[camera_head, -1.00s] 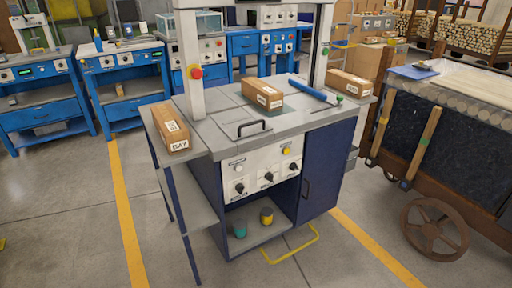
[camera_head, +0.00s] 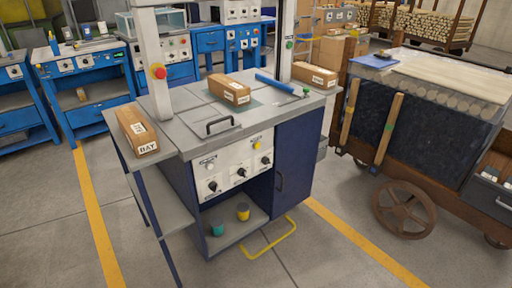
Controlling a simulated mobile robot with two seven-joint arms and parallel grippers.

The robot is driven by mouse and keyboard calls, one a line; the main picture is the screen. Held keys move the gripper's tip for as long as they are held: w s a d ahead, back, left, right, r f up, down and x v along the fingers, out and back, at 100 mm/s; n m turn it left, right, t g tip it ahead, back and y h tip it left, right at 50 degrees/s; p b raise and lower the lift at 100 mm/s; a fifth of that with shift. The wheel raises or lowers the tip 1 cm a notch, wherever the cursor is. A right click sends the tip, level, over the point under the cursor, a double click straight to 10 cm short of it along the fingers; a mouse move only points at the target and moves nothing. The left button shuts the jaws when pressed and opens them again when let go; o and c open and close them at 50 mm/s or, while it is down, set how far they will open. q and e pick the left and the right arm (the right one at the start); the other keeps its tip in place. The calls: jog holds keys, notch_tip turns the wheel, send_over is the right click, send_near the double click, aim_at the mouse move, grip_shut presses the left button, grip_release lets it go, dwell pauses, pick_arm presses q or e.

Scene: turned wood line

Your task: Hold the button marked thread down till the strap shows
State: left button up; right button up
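The strapping machine (camera_head: 220,122) stands in the middle of the view, with a grey top and a blue cabinet. Its white front panel (camera_head: 232,172) carries a pale button (camera_head: 209,158), a yellow button (camera_head: 257,145) and several black knobs. The labels are too small to read, so I cannot tell which control is marked thread. No strap can be made out on the top. A brown carton (camera_head: 229,89) lies on the top between the two uprights of the arch. Neither of my grippers is in view.
A carton marked BAY (camera_head: 137,130) lies on the left side shelf, another carton (camera_head: 314,75) at the back right. A yellow floor-level bar (camera_head: 270,240) juts out in front. A wheeled cart (camera_head: 420,120) stands right. The floor in front is open.

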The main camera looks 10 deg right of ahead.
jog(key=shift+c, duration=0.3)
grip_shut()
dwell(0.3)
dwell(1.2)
